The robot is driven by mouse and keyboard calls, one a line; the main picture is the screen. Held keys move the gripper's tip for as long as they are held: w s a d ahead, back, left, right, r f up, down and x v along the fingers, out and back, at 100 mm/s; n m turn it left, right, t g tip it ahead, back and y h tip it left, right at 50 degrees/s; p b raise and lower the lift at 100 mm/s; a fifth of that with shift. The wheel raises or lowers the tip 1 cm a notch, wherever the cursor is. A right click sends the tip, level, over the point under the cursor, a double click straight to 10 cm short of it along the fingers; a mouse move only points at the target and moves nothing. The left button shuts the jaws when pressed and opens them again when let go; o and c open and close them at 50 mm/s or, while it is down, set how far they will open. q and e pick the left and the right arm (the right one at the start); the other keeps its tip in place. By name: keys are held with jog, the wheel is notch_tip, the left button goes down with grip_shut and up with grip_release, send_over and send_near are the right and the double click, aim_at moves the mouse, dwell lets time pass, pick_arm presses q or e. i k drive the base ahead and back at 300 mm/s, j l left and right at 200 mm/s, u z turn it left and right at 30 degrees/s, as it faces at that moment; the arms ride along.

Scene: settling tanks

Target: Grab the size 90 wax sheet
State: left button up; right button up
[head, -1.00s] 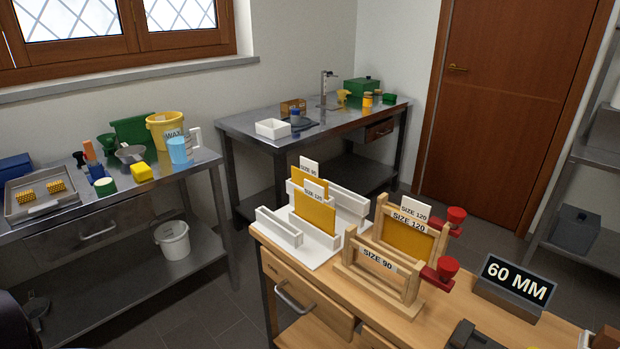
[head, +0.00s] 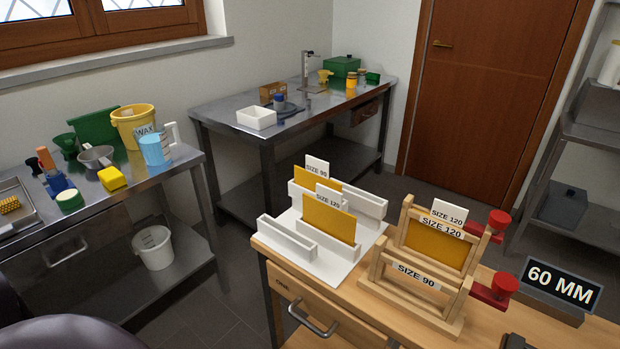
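The size 90 wax sheet (head: 303,177) is yellow with a white "SIZE 90" tag (head: 317,168) on top. It stands upright in the rear part of a white rack (head: 372,203) on the wooden bench. A yellow size 120 sheet (head: 329,220) stands in front of it and hides much of it. To the right, a wooden frame stand (head: 452,322) has a front frame labelled "SIZE 90", which looks empty. Its rear frame, labelled "SIZE 120", holds a yellow sheet (head: 433,246) with a size 120 tag. Neither of my grippers is in view.
The wooden bench (head: 372,321) has red knobs (head: 499,222) on the stand's right and a "60 MM" sign (head: 562,285). A steel table (head: 193,156) with a wax bucket (head: 133,124) is at left. Another steel table (head: 222,122) stands behind. Dark floor separates them.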

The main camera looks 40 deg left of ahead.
aim_at(316, 170)
jog(key=i+j, duration=0.1)
jog(key=j, duration=2)
jog(key=i+j+z, duration=0.1)
jog(key=j, duration=0.95)
jog(key=i, duration=0.05)
